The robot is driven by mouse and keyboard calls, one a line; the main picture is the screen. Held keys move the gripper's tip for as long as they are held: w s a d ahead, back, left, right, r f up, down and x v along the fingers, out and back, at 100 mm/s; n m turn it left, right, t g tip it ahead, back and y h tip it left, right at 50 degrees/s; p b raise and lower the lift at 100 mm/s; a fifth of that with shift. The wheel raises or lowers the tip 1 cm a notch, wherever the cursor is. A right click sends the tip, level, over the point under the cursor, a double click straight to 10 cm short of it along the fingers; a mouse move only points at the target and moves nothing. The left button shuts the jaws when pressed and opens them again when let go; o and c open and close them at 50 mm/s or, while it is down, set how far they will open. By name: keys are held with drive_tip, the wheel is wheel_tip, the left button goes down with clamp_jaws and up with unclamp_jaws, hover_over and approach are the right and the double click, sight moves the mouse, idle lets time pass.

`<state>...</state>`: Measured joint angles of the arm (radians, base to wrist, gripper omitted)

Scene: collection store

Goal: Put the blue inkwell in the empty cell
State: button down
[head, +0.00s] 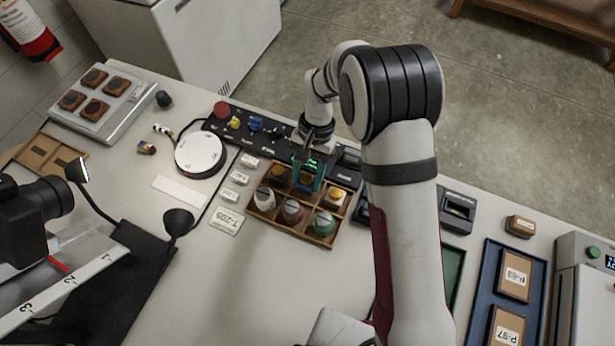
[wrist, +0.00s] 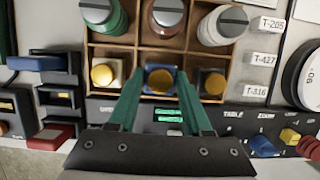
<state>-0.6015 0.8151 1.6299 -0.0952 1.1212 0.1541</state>
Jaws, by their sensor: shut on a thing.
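The blue inkwell (wrist: 159,79), with a gold cap, sits between the green fingers of my gripper (wrist: 158,88) in the wrist view. My gripper is shut on it. The inkwell is at the middle cell of the wooden crate's (head: 259,215) rear row, between two gold-capped inkwells (wrist: 103,75) (wrist: 213,83). How deep it sits in the cell I cannot tell. In the head view my gripper (head: 308,180) points down at this cell and mostly hides the inkwell.
The crate's front row holds a white-bodied bottle (head: 264,197), a red-brown bottle (head: 292,210) and a green bottle (head: 324,222). A black control panel (head: 240,125) lies directly behind the crate. Small label cards (head: 235,178) stand to its left. The table in front is clear.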

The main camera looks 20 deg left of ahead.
drive_tip(key=shift+f, duration=0.65)
drive_tip(key=shift+f, duration=0.15)
drive_tip(key=shift+c, duration=1.7)
unclamp_jaws()
drive_tip(key=v, duration=1.2)
drive_tip(key=s+d+r+m+t+y, duration=0.15)
drive_tip(key=s+d+r, duration=0.25)
drive_tip(key=d+r, duration=0.6)
drive_tip(key=s+d+m+t, duration=0.1)
drive_tip(key=s+d+m, duration=0.1)
drive_tip(key=s+d, duration=0.3)
drive_tip(key=s+d+f+m, duration=0.1)
drive_tip(key=s+d+m, duration=0.1)
drive_tip(key=s+d, duration=0.4)
drive_tip(key=s, duration=0.5)
drive_tip(key=shift+s+d+f+t, duration=0.2)
drive_tip(key=shift+d+t, duration=0.1)
drive_tip(key=shift+t, duration=0.05)
